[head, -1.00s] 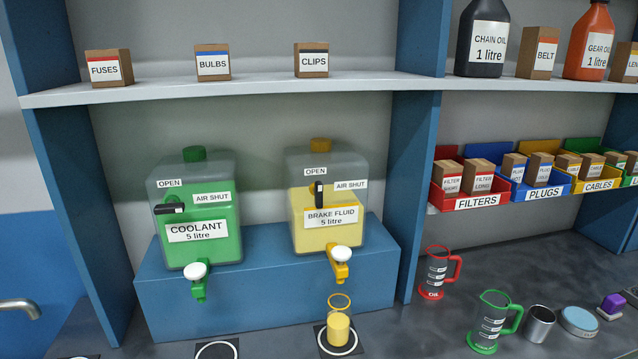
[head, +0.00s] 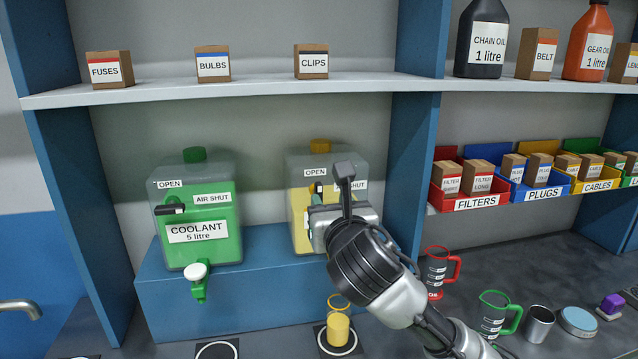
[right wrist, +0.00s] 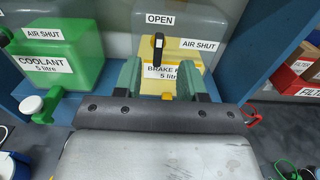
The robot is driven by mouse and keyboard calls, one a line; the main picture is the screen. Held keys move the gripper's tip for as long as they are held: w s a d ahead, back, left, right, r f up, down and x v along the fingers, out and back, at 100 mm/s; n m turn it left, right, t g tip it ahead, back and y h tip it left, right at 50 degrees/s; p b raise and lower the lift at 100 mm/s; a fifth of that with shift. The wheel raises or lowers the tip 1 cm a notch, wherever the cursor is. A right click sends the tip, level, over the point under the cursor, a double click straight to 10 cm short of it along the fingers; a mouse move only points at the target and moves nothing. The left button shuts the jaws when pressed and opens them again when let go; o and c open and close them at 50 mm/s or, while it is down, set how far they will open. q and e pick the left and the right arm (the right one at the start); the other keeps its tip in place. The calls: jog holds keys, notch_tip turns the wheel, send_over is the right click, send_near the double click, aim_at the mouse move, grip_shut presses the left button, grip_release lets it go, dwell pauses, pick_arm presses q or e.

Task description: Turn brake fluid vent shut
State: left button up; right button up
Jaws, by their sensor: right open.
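The brake fluid tank (head: 298,170) is a clear box with yellow fluid, on a blue step. Its black vent lever stands upright at the OPEN label, with AIR SHUT to its right. In the head view my right gripper and wrist cover part of the tank, its tap and part of the lever (head: 318,188). In the right wrist view the lever (right wrist: 158,48) shows whole, just beyond and between the two green fingers. My right gripper (right wrist: 160,76) is open and empty in front of the tank; it also shows in the head view (head: 315,210). My left gripper is out of view.
The green coolant tank (head: 205,210) stands to the left, its black lever pointing sideways. A cup of yellow fluid (head: 339,328) stands below my right wrist. Red (head: 437,270) and green (head: 495,312) jugs stand right. A shelf (head: 240,90) runs above.

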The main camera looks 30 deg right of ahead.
aim_at(320, 186)
jog(key=p+x, duration=0.1)
jog(key=x, duration=0.8)
jog(key=shift+w+f+p, duration=0.15)
jog(key=shift+w+p, duration=0.15)
jog(key=shift+p, duration=0.1)
grip_shut()
